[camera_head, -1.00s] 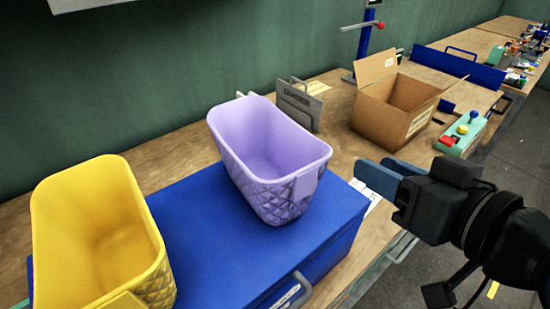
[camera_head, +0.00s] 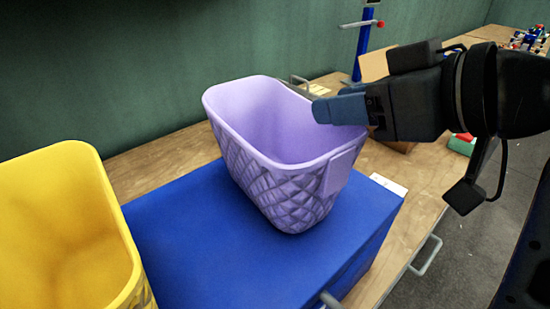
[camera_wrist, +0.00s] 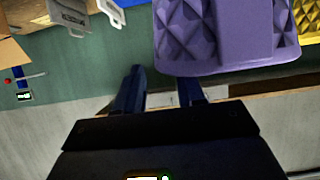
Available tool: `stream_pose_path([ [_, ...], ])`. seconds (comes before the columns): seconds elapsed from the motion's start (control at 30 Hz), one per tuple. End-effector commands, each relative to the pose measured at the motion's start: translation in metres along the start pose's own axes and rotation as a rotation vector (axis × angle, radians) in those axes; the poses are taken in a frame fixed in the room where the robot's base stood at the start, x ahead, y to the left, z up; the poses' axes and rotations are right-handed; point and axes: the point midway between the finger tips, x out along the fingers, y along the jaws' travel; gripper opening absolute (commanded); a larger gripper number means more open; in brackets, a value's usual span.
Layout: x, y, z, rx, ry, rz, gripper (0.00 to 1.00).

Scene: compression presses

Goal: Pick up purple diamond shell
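The purple diamond shell (camera_head: 275,195) is an open tub with a quilted diamond pattern, standing upright on a blue box. My gripper (camera_head: 322,110) is at the shell's right rim in the head view, in front of or above its far right edge; I cannot tell the exact gap. In the wrist view the shell (camera_wrist: 225,35) is beyond the fingers, near the upper middle. The two blue fingers of my gripper (camera_wrist: 163,90) are spread apart there with nothing between them.
A yellow tub (camera_head: 60,225) stands at the left, also seen in the wrist view (camera_wrist: 308,18). The blue box (camera_head: 200,245) carries the shell on a wooden bench (camera_head: 425,170). A cardboard box (camera_head: 375,65) is partly hidden behind my arm. A blue stand (camera_head: 362,45) rises at the back.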

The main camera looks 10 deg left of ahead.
Motion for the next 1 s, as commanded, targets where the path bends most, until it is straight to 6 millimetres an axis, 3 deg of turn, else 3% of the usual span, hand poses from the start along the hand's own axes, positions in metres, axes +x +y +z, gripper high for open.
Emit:
stream_pose_path([
  [0.3, 0.042, 0.002, -0.003, 0.002, -0.001, -0.001, 0.39],
  [0.63, 0.049, 0.002, -0.003, 0.001, 0.0, 0.0, 0.39],
  [1.0, 0.049, 0.002, -0.003, 0.001, 0.0, 0.0, 0.04],
])
